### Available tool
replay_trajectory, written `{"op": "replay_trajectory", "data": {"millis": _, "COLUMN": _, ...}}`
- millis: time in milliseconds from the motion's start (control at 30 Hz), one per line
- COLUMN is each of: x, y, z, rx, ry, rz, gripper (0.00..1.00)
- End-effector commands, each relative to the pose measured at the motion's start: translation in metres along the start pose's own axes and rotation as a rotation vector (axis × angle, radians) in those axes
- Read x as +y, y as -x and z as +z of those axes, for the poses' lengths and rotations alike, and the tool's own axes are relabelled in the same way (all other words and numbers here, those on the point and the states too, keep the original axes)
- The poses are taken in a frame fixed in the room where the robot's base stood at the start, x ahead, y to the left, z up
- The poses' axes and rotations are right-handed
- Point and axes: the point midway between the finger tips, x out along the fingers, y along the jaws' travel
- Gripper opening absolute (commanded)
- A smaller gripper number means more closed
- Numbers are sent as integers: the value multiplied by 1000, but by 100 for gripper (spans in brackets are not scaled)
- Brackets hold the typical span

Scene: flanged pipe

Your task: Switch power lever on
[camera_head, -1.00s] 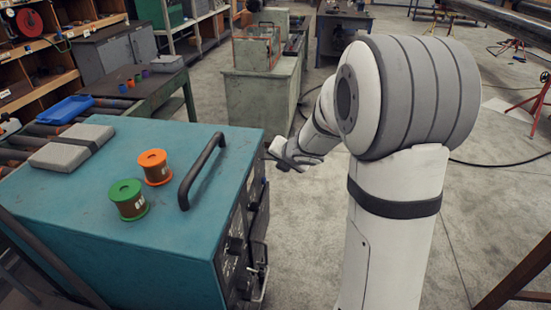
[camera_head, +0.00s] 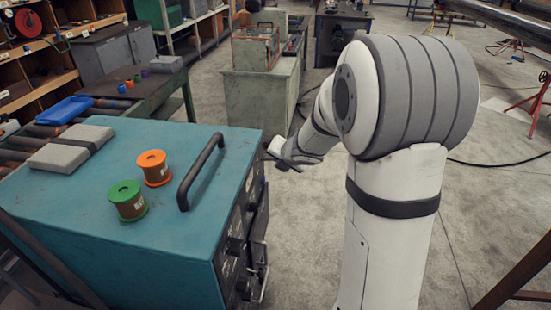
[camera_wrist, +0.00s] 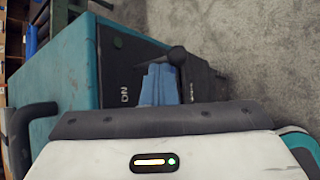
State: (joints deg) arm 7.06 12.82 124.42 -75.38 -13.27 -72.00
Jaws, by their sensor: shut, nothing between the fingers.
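The teal machine (camera_head: 110,225) fills the lower left of the head view, with its dark control panel facing right. In the wrist view, the black power lever (camera_wrist: 177,55) stands out from the dark panel, which has a white "ON" mark (camera_wrist: 123,95) to the left of the lever. Another small marking (camera_wrist: 192,92) lies to the right, too small to read. My gripper's blue fingers (camera_wrist: 158,84) are shut and empty, right beside the lever; I cannot tell if they touch it. In the head view my gripper (camera_head: 275,152) is at the machine's far right corner, and the lever is hidden.
On the machine top are a black handle (camera_head: 201,171), an orange spool (camera_head: 154,168), a green spool (camera_head: 128,201) and a grey block (camera_head: 70,147). A green cabinet (camera_head: 262,105) stands behind. The floor to the right is open, with a cable on it.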

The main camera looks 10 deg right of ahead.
Motion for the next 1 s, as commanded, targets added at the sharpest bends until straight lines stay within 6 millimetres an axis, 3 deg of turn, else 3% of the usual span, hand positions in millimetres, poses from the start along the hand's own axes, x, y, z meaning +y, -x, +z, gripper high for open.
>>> {"op": "replay_trajectory", "data": {"millis": 667, "x": 6, "y": 14, "z": 11, "rx": -6, "ry": -3, "rz": -4, "gripper": 0}}
{"op": "replay_trajectory", "data": {"millis": 1000, "x": 10, "y": 65, "z": 11, "rx": -3, "ry": -1, "rz": -2, "gripper": 0}}
